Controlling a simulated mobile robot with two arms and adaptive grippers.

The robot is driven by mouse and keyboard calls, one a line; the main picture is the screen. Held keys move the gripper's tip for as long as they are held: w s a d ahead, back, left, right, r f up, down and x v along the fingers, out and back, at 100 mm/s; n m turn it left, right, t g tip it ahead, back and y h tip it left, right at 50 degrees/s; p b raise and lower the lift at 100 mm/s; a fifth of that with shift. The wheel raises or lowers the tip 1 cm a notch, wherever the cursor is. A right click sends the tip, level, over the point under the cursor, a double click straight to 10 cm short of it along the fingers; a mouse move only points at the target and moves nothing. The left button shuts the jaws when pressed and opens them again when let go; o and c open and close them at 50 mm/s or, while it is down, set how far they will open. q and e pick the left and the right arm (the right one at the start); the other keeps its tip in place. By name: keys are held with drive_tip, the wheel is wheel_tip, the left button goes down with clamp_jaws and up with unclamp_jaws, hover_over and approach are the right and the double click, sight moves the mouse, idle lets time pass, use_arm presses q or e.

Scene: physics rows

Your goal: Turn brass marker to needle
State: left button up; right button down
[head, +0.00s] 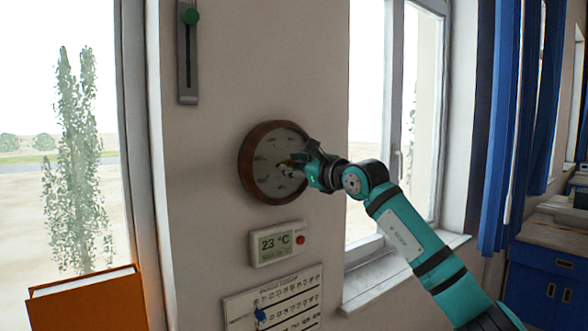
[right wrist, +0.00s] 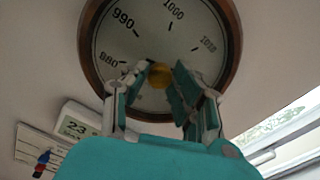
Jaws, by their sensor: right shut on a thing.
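A round barometer (head: 262,150) with a brown wooden rim and a pale dial hangs on the wall in the middle of the head view. In the right wrist view its dial (right wrist: 197,32) shows printed numbers such as 990 and 1000. My right gripper (head: 289,167) reaches the dial's centre from the right. In the right wrist view its fingers (right wrist: 160,80) are shut on a round brass knob (right wrist: 159,74) at the dial's centre. The brass marker and the needle cannot be made out clearly; the fingers cover part of the dial. My left gripper is not in view.
Below the barometer hang a 23 °C display (head: 270,243) with a red button and a white chart (head: 240,312). An orange book (head: 90,303) stands at lower left. Windows flank the wall section.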

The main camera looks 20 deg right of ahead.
idle(0.5)
drive_tip(key=c, duration=1.1)
unclamp_jaws()
drive_tip(key=shift+o, duration=0.2)
drive_tip(key=v, duration=1.2)
